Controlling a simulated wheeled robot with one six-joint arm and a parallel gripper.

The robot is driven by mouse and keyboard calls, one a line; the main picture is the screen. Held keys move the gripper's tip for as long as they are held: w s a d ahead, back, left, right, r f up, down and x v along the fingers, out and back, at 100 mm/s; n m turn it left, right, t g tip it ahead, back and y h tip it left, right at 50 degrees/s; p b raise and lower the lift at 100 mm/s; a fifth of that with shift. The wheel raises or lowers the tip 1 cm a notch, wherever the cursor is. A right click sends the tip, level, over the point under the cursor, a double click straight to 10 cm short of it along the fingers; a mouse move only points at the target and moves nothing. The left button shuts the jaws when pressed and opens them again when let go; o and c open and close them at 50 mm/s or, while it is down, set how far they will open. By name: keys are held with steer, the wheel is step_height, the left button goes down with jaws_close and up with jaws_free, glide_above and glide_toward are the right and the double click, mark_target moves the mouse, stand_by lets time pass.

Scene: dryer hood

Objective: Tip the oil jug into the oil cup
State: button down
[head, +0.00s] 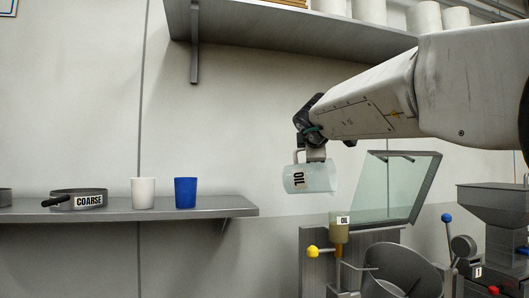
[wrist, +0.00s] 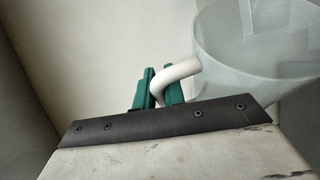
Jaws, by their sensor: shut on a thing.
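The oil jug (head: 312,178) is a translucent pale vessel with an OIL label, held in the air and lying nearly on its side in the head view. It also fills the upper right of the wrist view (wrist: 255,60). My gripper (head: 312,152) is shut on the jug's white handle (wrist: 180,70), with green fingers (wrist: 156,90) on either side of it. The oil cup (head: 340,230) is a small yellowish container labelled OIL, below and a little right of the jug, apart from it. I cannot tell whether any oil is flowing.
A raised glass lid (head: 400,188) stands behind and right of the oil cup. A yellow-knobbed lever (head: 313,252) is at its left, and a grey drum (head: 395,268) at lower right. A left shelf (head: 150,213) holds a white cup (head: 143,192), a blue cup (head: 186,192) and a COARSE sieve (head: 78,199).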

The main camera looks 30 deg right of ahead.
steer(key=w+a+n+g, duration=0.1)
steer(key=w+r+n, duration=0.1)
steer(key=w, duration=0.1)
steer(key=shift+a+r+g, duration=0.15)
steer(key=shift+a+g, duration=0.25)
steer(key=w+n, duration=0.1)
steer(key=w+a+n+g, duration=0.1)
steer(key=n, duration=0.1)
steer(key=shift+a+g+h, duration=0.1)
steer(key=shift+g+h, duration=0.2)
steer(key=shift+w+a+f+n+g, duration=0.15)
steer(key=shift+w+f+n+g, duration=0.25)
steer(key=shift+g, duration=0.1)
steer(key=shift+w+a+f+n+g+h, duration=0.15)
steer(key=shift+f+n+g+h, duration=0.55)
steer(key=shift+n, duration=0.3)
steer(key=shift+s+d+f+n+g+h, duration=0.1)
steer(key=shift+s+f+n+g+h, duration=0.1)
steer(key=shift+f+n+g, duration=0.4)
steer(key=shift+s+d+f+n+g+h, duration=0.15)
steer(key=shift+f+n, duration=0.25)
steer(key=shift+f, duration=0.5)
steer(key=shift+s+d+f+n+g+h, duration=0.1)
steer(key=shift+f+n+g+h, duration=0.15)
steer(key=shift+f+n, duration=0.4)
